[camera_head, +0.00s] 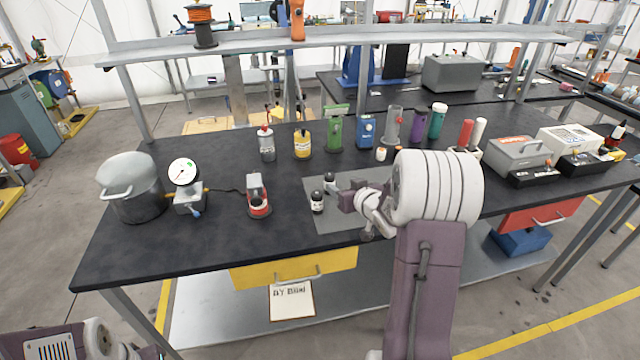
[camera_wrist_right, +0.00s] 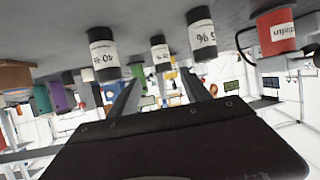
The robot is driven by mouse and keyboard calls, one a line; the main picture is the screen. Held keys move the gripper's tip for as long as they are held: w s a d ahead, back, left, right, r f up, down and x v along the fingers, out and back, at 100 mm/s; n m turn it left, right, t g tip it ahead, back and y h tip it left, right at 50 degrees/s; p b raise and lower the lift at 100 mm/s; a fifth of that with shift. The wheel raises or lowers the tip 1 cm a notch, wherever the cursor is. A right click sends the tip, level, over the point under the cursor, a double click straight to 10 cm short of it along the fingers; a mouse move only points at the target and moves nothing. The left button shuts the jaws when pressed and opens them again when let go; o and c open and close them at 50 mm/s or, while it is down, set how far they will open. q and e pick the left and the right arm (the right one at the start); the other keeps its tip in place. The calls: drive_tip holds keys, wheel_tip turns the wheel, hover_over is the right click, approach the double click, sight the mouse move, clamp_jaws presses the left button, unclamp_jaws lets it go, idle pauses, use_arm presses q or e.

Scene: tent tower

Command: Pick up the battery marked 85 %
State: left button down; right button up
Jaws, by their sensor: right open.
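Small black-and-white batteries stand upright on a grey mat (camera_head: 345,222). In the head view, one battery (camera_head: 317,202) is near the mat's left edge and another (camera_head: 329,183) is behind it. The right wrist view, which looks upside down, shows three: left (camera_wrist_right: 103,55), middle (camera_wrist_right: 159,48) and right (camera_wrist_right: 201,34). The left label seems to read 40 %; the other two are only partly legible, so I cannot tell which is marked 85 %. My right gripper (camera_head: 343,198) is open and empty, just right of the batteries; they appear beyond its fingers (camera_wrist_right: 160,92). My left gripper is out of view.
A red-and-grey device (camera_head: 258,198) stands left of the mat, with a gauge (camera_head: 184,173) and a metal pot (camera_head: 130,190) further left. Bottles and holders, including a yellow one (camera_head: 303,144), line the back. The black table (camera_head: 225,240) is clear in front.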

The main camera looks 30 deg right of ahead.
sight(332, 179)
drive_tip(key=x, duration=0.8)
drive_tip(key=shift+w+a, duration=0.15)
drive_tip(key=shift+a, duration=0.15)
drive_tip(key=shift+r, duration=0.1)
drive_tip(key=c, duration=0.4)
clamp_jaws()
